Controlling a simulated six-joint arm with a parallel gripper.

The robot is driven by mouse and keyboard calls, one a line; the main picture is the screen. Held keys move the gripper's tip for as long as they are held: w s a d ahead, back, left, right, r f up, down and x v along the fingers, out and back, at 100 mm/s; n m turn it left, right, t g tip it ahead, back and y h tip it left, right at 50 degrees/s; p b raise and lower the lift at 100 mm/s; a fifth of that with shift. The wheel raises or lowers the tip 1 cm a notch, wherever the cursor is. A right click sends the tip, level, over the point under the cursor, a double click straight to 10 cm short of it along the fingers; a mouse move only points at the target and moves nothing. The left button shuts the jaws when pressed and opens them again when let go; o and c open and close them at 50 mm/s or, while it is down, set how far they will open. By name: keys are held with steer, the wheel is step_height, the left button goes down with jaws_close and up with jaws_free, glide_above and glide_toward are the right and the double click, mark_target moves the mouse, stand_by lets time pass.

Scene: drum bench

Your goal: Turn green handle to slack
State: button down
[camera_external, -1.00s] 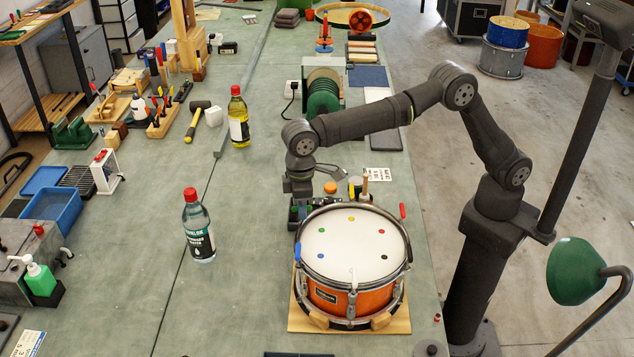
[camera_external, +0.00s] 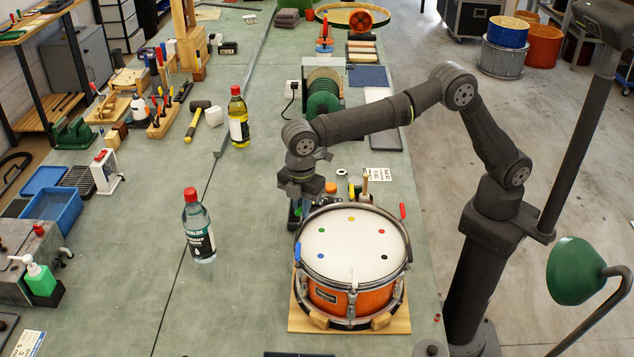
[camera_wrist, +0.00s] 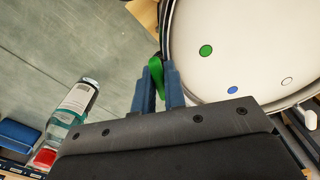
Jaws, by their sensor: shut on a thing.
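An orange snare drum (camera_external: 352,295) with a white head lies on a wooden board; the head carries several coloured dots around its edge. The green handle (camera_wrist: 156,70) shows in the wrist view at the drum's rim, beside the green dot (camera_wrist: 206,51). My gripper (camera_wrist: 159,88) is shut on the green handle, its two blue fingers on either side of it. A blue handle (camera_external: 298,252) and a red handle (camera_external: 402,211) also stand at the rim.
A clear bottle with a red cap (camera_external: 199,230) stands left of the drum. An orange-lidded jar (camera_external: 331,187) and small items stand close behind it. A yellow bottle (camera_external: 238,118) is farther back. The bench between bottle and drum is clear.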

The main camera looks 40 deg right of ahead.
steer(key=n, duration=0.6)
steer(key=shift+r, duration=0.1)
steer(key=n, duration=0.6)
steer(key=shift+n, duration=0.4)
steer(key=n, duration=0.4)
steer(key=shift+n, duration=0.3)
steer(key=n, duration=0.4)
steer(key=shift+n, duration=0.4)
steer(key=c, duration=1.5)
jaws_free()
step_height(320, 180, up, 17)
steer(key=shift+r, duration=0.2)
